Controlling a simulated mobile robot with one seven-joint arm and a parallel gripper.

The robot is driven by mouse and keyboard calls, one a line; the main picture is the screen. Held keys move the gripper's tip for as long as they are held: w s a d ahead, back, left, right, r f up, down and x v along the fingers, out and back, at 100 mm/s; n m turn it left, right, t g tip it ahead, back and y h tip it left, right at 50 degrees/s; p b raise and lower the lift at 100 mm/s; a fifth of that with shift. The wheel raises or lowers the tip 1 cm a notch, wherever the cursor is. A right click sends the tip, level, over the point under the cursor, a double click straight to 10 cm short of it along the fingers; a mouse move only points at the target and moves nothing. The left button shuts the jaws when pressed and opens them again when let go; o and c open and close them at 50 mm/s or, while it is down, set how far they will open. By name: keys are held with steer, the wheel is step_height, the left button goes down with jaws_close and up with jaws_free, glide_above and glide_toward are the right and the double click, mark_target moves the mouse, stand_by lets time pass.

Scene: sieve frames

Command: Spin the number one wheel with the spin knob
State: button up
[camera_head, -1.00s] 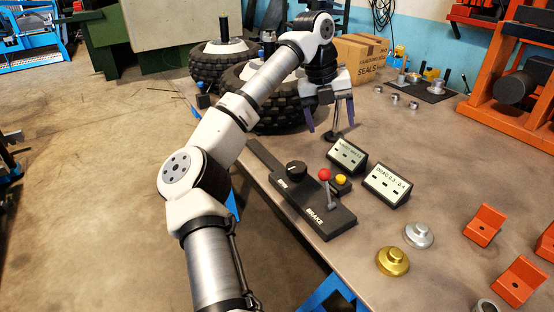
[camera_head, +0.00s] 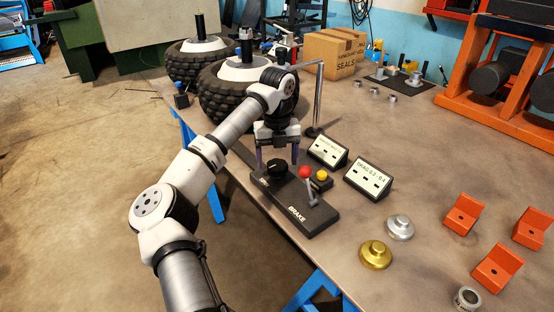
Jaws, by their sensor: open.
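The spin knob (camera_head: 277,168) is a black round knob on the black control panel (camera_head: 315,219), next to the label SPIN. My gripper (camera_head: 277,163) points down over the panel's far end, its two purple fingers apart on the left and right of the knob. I cannot tell whether the fingers touch it. Two wheels with black knobbly tyres and white hubs stand behind: the nearer wheel (camera_head: 226,101) and the farther wheel (camera_head: 190,68). No number shows on either, so I cannot tell which is number one.
A thin metal post (camera_head: 318,95) rises by the nearer wheel. Gold (camera_head: 375,254) and silver (camera_head: 400,228) weights lie at the front right.

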steer(key=shift+f, duration=0.6)
steer(key=c, duration=1)
steer(key=shift+m, duration=0.4)
steer(key=m, duration=0.5)
steer(key=shift+r+m, duration=0.1)
steer(key=shift+m, duration=0.2)
steer(key=m+p, duration=0.1)
steer(key=m, duration=0.4)
steer(key=shift+d+m, duration=0.1)
steer(key=shift+m, duration=0.2)
